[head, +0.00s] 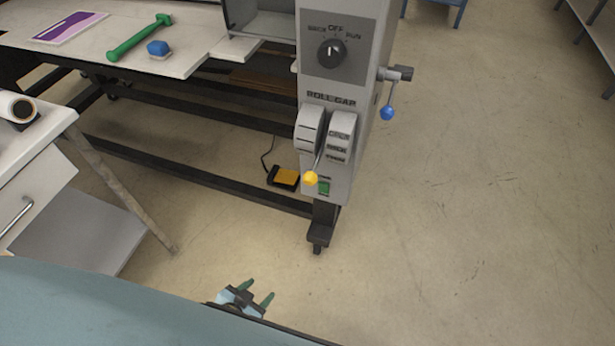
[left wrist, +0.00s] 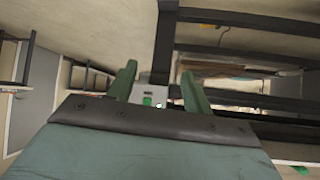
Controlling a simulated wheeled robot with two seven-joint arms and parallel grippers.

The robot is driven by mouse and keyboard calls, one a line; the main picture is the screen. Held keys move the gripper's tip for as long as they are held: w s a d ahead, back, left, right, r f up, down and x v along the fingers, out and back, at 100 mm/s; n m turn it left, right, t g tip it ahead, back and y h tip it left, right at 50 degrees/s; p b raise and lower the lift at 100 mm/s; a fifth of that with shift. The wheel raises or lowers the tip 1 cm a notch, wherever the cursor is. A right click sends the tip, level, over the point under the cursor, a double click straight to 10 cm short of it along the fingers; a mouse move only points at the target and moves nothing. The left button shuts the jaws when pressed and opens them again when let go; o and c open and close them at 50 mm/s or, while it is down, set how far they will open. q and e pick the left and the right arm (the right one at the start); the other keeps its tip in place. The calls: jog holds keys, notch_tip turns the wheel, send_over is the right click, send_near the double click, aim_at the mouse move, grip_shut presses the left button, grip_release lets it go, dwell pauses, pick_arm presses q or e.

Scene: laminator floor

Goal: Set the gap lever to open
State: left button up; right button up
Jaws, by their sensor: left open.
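The gap lever (head: 311,178) has a yellow knob and hangs low at the roll gap plate, on the front of the grey control column (head: 349,90). Labels for its positions stand on a white plate (head: 338,140) beside it; the lettering is too small to read surely. My left gripper (head: 257,292) is open and empty, low in front of the column and well apart from the lever. In the left wrist view its two green fingers (left wrist: 160,90) stand apart, with a green button (left wrist: 147,101) on the column showing between them. My right gripper is not in view.
A rotary switch (head: 331,53) sits above the lever. A blue-knobbed crank (head: 388,112) sticks out at the column's right. A white drawer cart (head: 38,160) stands at the left. A yellow foot pedal (head: 286,177) lies on the floor.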

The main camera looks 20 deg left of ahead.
pick_arm(q)
jog(key=w+d+r+t+h, duration=0.15)
jog(key=w+r+t, duration=0.35)
jog(key=r, duration=0.7)
jog(key=m+t+h, duration=0.1)
jog(key=t+h, duration=0.1)
send_near(306, 184)
jog(key=b+x, duration=0.1)
jog(key=x, duration=1)
jog(key=shift+w, duration=0.45)
grip_shut()
